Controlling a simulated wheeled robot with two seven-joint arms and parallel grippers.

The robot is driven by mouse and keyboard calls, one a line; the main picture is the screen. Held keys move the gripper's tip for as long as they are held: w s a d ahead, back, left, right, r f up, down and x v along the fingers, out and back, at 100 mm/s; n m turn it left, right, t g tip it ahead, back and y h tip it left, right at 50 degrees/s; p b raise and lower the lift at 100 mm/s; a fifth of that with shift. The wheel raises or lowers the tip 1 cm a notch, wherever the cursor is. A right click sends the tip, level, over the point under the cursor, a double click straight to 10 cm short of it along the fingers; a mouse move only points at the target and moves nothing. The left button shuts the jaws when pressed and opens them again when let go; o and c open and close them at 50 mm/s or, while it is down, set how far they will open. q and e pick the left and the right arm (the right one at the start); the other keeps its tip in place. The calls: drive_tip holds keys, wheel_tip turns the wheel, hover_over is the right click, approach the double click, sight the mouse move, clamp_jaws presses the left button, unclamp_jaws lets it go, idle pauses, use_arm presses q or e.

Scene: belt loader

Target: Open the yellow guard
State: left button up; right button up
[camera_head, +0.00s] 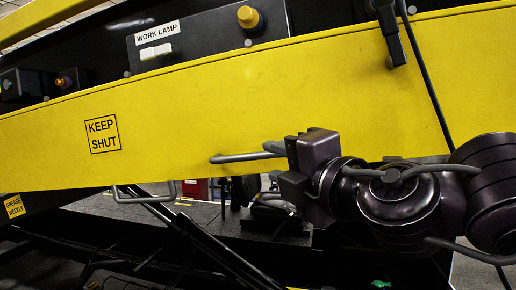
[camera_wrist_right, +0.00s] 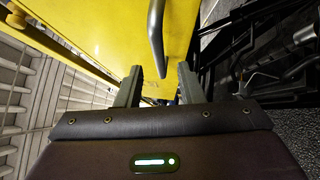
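The yellow guard (camera_head: 330,95) is a long sloping panel marked KEEP SHUT. It also fills the upper middle of the wrist view (camera_wrist_right: 110,30). It looks shut against the machine. A grey bar handle (camera_head: 240,157) sits on its lower part; it also shows in the wrist view (camera_wrist_right: 156,35). My right gripper (camera_head: 280,164) is at the right end of this handle. In the wrist view, its two fingers (camera_wrist_right: 159,75) are apart, with the handle's near end between or just beyond their tips. Contact cannot be told. My left gripper is not in view.
A grey bent bar (camera_head: 145,196) hangs below the guard's lower edge. Dark machine frame parts and a black cable (camera_head: 428,75) are close by.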

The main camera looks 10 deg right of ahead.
sight(262, 158)
drive_tip(key=p+x, duration=0.1)
drive_tip(key=x, duration=0.4)
drive_tip(key=shift+r+p, duration=0.1)
drive_tip(key=shift+p, duration=0.3)
drive_tip(key=shift+w+a, duration=0.15)
drive_tip(key=shift+w, duration=0.3)
drive_tip(key=shift+s, duration=0.1)
drive_tip(key=shift+c, duration=0.5)
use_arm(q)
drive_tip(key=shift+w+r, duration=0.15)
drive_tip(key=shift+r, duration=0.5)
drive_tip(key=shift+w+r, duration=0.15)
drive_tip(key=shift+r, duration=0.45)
use_arm(e)
clamp_jaws()
